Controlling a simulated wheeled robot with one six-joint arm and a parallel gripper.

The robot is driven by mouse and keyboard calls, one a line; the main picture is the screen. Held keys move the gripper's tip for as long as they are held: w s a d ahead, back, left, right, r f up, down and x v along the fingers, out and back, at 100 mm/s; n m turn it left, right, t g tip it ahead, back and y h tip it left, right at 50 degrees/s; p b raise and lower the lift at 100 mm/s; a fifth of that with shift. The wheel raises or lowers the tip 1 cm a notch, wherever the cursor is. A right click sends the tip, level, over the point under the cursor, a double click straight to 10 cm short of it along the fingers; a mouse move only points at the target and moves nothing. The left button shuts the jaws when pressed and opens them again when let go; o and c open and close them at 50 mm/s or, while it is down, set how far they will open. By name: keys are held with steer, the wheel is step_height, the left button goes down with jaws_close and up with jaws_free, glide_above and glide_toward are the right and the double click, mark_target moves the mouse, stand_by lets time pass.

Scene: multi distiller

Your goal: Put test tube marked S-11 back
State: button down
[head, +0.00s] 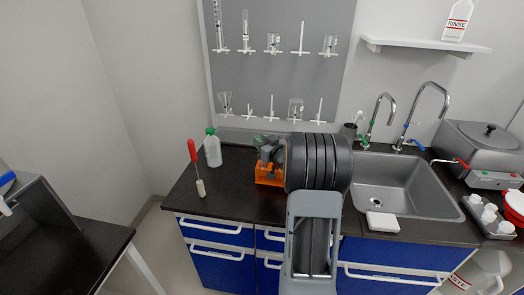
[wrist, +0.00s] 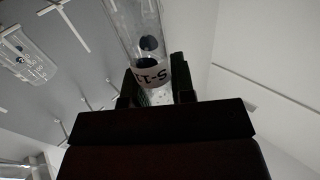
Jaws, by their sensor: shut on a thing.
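In the head view my arm covers much of the counter's middle. My gripper (head: 267,148) there is over an orange rack (head: 268,178) on the counter, and the tube cannot be made out. The rack's slots are mostly hidden by my gripper and arm.
A green-capped bottle (head: 213,149) and a red-handled brush (head: 194,160) stand left of the rack. A sink (head: 400,185) with two taps is on the right. A white block (head: 383,222) lies at the front edge. Glassware hangs on the grey pegboard (head: 280,85) behind.

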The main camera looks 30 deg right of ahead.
steer(key=shift+f, duration=1.75)
steer(key=shift+f, duration=0.15)
steer(key=c, duration=1)
jaws_free()
steer(key=shift+o, duration=0.2)
